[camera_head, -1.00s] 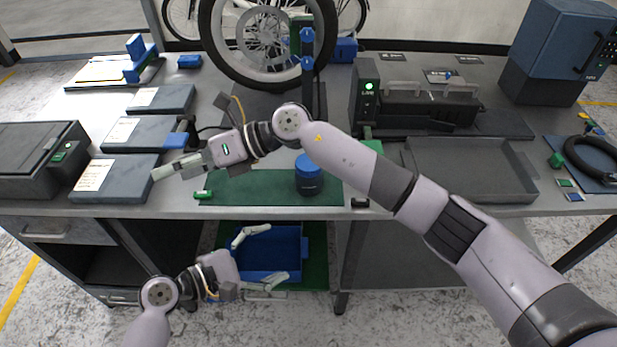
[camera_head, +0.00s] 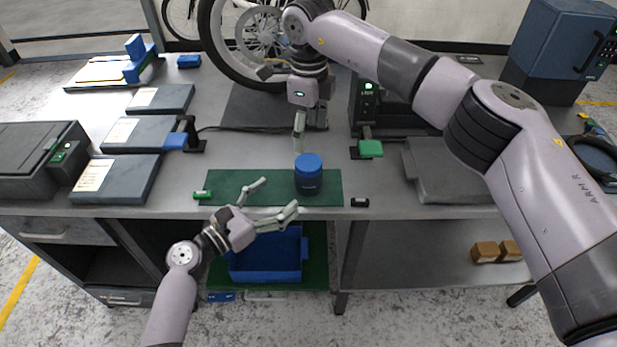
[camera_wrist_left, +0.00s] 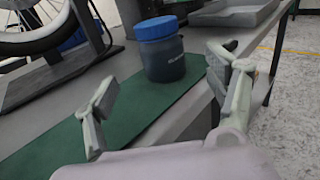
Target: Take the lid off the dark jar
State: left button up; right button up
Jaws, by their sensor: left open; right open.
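A dark jar (camera_head: 308,184) with a blue lid (camera_head: 308,163) stands upright on the green mat (camera_head: 232,185) near the table's front edge. In the left wrist view the jar (camera_wrist_left: 165,62) and its lid (camera_wrist_left: 156,28) stand ahead, between and beyond my spread fingers. My left gripper (camera_head: 281,197) is open and empty, at the mat's front edge, left of and in front of the jar. My right gripper (camera_head: 299,130) is open and points down behind the jar, above the table, apart from the lid; its fingers overlap in the head view.
A bike wheel (camera_head: 245,45) stands at the back. Flat grey boxes (camera_head: 120,180) lie at the left. A green-handled clamp (camera_head: 370,149) and a grey tray (camera_head: 450,185) are at the right. A blue bin (camera_head: 265,272) sits below the tabletop.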

aim_at(309, 173)
pick_arm(q)
jog(key=x, duration=1.1)
